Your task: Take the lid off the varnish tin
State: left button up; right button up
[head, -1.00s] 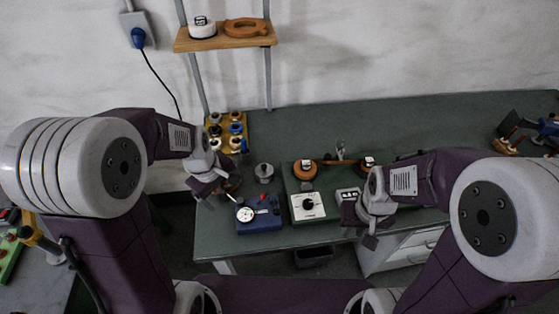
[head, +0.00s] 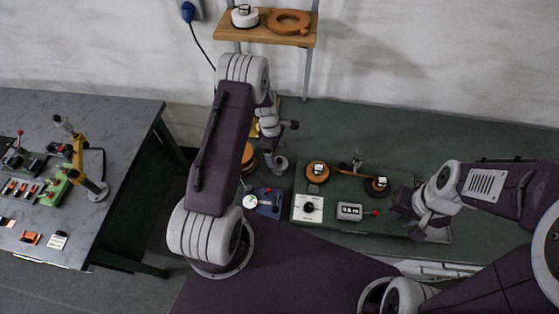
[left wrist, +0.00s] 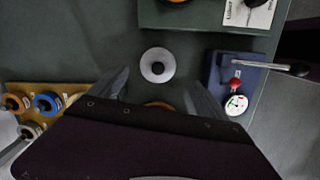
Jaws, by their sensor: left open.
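My left gripper (head: 270,139) is above the bench near the tin. In the left wrist view its two fingers (left wrist: 158,90) are spread, with a brown round edge (left wrist: 158,104) partly hidden between them. My right gripper (head: 428,220) is over the bench's right part; its jaws are unclear.
The blue box (left wrist: 236,85) with a red knob and rod stands right of the tin. A green winding machine (head: 345,190) with copper spools is beside it. A wooden rack of spools (left wrist: 45,100) lies left. A second table (head: 110,130) stands far left.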

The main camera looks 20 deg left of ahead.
aim_at(279, 160)
pick_arm(q)
jog(key=shift+w+d+f, duration=0.2)
jog(key=shift+w+f, duration=0.05)
jog(key=shift+w, duration=0.1)
jog(key=shift+w+d+f, duration=0.15)
jog(key=shift+f, duration=0.05)
jog(key=f+p, duration=0.1)
jog(key=s+f+p, duration=0.1)
jog(key=f, duration=0.1)
jog(key=shift+f, duration=0.25)
jog(key=shift+f+p, duration=0.3)
jog(key=shift+f, duration=0.1)
jog(key=shift+w+f, duration=0.2)
jog(key=shift+w, duration=0.05)
jog(key=shift+w+d, duration=0.1)
jog(key=shift+c, duration=1)
jog(key=c, duration=1)
jog(key=shift+r, duration=0.1)
jog(key=shift+c, duration=1.1)
pick_arm(e)
notch_tip(279, 160, up, 2)
jog(key=shift+w+r, duration=0.15)
jog(key=shift+r, duration=0.1)
